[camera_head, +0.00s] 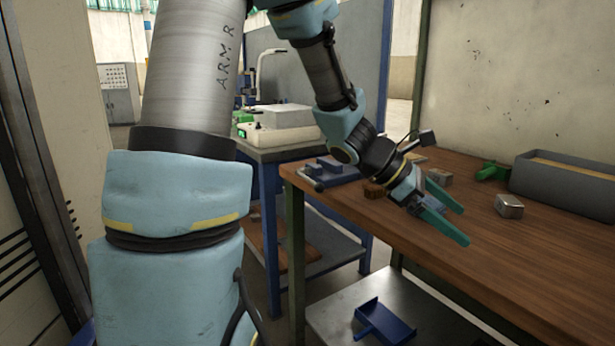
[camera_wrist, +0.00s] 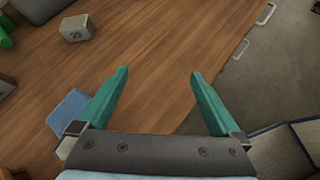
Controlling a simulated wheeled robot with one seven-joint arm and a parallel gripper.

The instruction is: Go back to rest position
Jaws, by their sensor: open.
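My gripper (camera_head: 452,215) is open and empty, with its teal fingers apart above the front part of the wooden workbench (camera_head: 420,246). In the wrist view the gripper (camera_wrist: 160,98) has bare bench wood and the bench's front edge between and beyond its fingers. A metal billet (camera_head: 509,206) sits on the bench to the right of the gripper, apart from it. A block with a number on it (camera_wrist: 76,28) shows in the wrist view. Another grey block (camera_head: 440,177) lies just behind the gripper.
A grey tray (camera_head: 565,183) and a green object (camera_head: 492,172) lie at the back of the bench. A blue clamp-like tool (camera_head: 330,172) is at its left end. A blue dustpan-like item (camera_head: 384,322) lies on the lower shelf. A second table with a white device (camera_head: 275,133) stands behind.

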